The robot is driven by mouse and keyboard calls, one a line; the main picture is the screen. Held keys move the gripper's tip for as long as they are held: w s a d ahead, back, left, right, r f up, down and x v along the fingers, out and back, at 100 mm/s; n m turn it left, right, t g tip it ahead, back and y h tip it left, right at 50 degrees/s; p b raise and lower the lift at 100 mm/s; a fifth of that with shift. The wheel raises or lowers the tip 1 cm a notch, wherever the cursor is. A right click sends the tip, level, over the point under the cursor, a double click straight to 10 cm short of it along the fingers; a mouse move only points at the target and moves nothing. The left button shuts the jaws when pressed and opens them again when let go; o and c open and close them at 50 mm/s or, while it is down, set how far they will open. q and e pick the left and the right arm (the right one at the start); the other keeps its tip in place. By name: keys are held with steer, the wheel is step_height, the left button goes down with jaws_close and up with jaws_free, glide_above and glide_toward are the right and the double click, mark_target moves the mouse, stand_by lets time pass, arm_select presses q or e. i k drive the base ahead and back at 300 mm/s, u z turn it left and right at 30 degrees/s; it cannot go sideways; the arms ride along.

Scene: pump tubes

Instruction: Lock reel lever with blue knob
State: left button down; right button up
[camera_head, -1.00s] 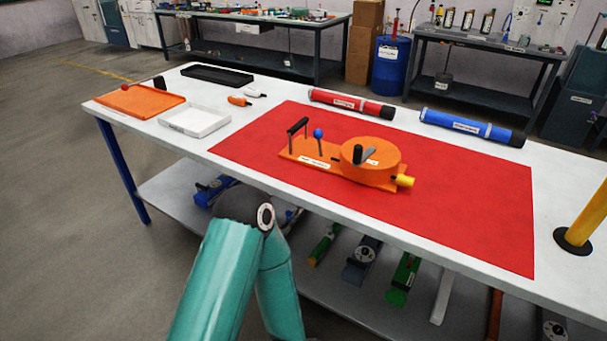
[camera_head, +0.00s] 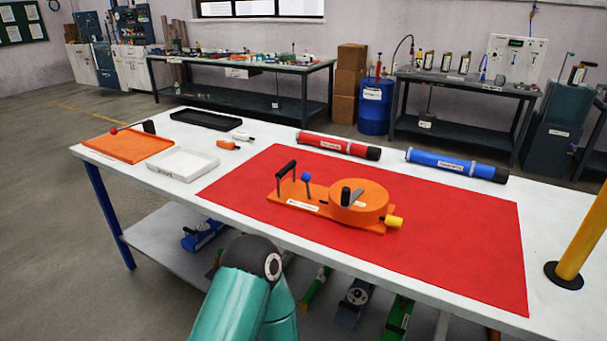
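The orange reel device (camera_head: 358,203) lies on a red mat (camera_head: 460,235) on the white table. A lever with a blue knob (camera_head: 306,177) stands upright on its base plate, between a black handle (camera_head: 286,170) at the left and the round reel at the right. The reel has a black-topped crank (camera_head: 346,195) and a yellow nozzle (camera_head: 394,222) on its right side. A teal arm link of mine shows at the bottom, in front of the table. Neither gripper is in view.
A red tube (camera_head: 338,145) and a blue tube (camera_head: 456,164) lie behind the mat. An orange tray (camera_head: 128,146), a white tray (camera_head: 182,164) and a black tray (camera_head: 205,119) are at the left. A yellow post (camera_head: 585,240) stands at the right. The mat's front is clear.

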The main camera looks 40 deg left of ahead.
mark_target(305, 177)
steer(key=z, duration=0.9)
steer(key=k, duration=1.25)
steer(key=u, duration=1.1)
steer(key=i, duration=1.05)
steer(key=u, duration=0.05)
